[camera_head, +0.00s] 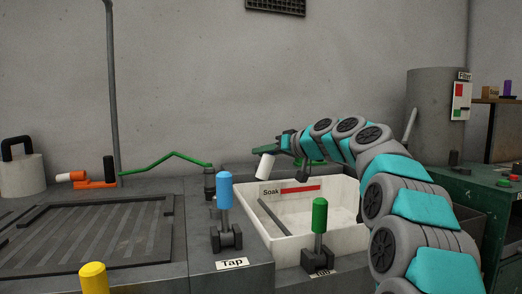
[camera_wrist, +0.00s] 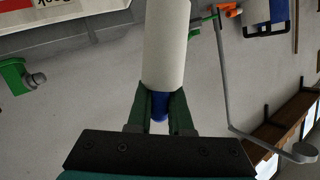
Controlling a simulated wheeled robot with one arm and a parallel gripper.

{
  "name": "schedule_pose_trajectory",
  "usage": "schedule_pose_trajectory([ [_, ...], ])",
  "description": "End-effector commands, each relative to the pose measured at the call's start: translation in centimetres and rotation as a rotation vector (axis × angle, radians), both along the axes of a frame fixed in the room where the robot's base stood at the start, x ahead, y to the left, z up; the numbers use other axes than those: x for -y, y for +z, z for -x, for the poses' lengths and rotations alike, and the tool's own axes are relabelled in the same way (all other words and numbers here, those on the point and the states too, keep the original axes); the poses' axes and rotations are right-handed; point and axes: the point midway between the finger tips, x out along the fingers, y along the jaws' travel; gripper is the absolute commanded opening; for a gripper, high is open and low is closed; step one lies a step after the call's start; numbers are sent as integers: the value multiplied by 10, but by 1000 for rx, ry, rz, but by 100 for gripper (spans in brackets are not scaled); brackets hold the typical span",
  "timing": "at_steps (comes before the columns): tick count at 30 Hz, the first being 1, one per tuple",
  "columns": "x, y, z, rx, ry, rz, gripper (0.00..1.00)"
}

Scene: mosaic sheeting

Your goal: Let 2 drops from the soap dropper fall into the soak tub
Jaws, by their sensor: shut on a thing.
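My gripper (camera_head: 268,149) is shut on a white cylinder with a blue end, which looks like the soap dropper (camera_head: 265,167). In the wrist view the dropper (camera_wrist: 166,45) runs away from the fingers, with its blue part between them. In the head view it hangs tilted, its lower end down and to the left, near the back left of the soak tub. The soak tub (camera_head: 276,224) is a white open basin with a "Soak" sign and a red bar. No falling drop shows.
A bent green rod (camera_head: 165,160) lies behind the ribbed grey board (camera_head: 90,240). A grey drum (camera_head: 436,115) and green cabinet (camera_head: 490,205) stand at right.

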Motion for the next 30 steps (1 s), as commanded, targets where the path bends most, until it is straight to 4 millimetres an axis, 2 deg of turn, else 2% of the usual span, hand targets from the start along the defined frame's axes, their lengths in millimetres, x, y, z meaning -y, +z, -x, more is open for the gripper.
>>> schedule_pose_trajectory([
  [9,-7,-39,3,-99,4,-221,0],
  [19,-10,-70,5,-205,3,-472,0],
  [30,-8,-70,4,-201,0,-473,0],
])
